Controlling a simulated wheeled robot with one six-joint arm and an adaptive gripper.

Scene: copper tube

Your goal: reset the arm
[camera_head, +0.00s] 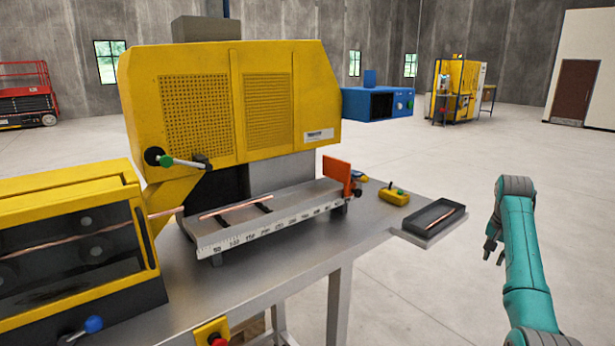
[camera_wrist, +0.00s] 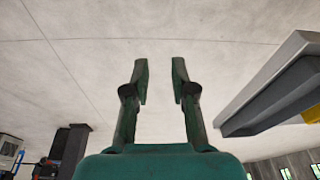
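My arm is teal and stands at the right side of the head view, off the right end of the machine's table. My gripper (camera_head: 493,248) hangs at its end over the open floor, pointing down. In the wrist view my gripper (camera_wrist: 160,85) shows two dark green fingers with a clear gap between them. Nothing is between the fingers, and only pale floor is behind them. The gripper touches nothing that I can see.
A yellow machine (camera_head: 230,110) stands on a grey metal table (camera_head: 290,262). A copper tube (camera_head: 235,208) lies on its ruled bed. A dark tray (camera_head: 432,219) with a copper piece sits at the table's right end, left of my gripper. Floor to the right is clear.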

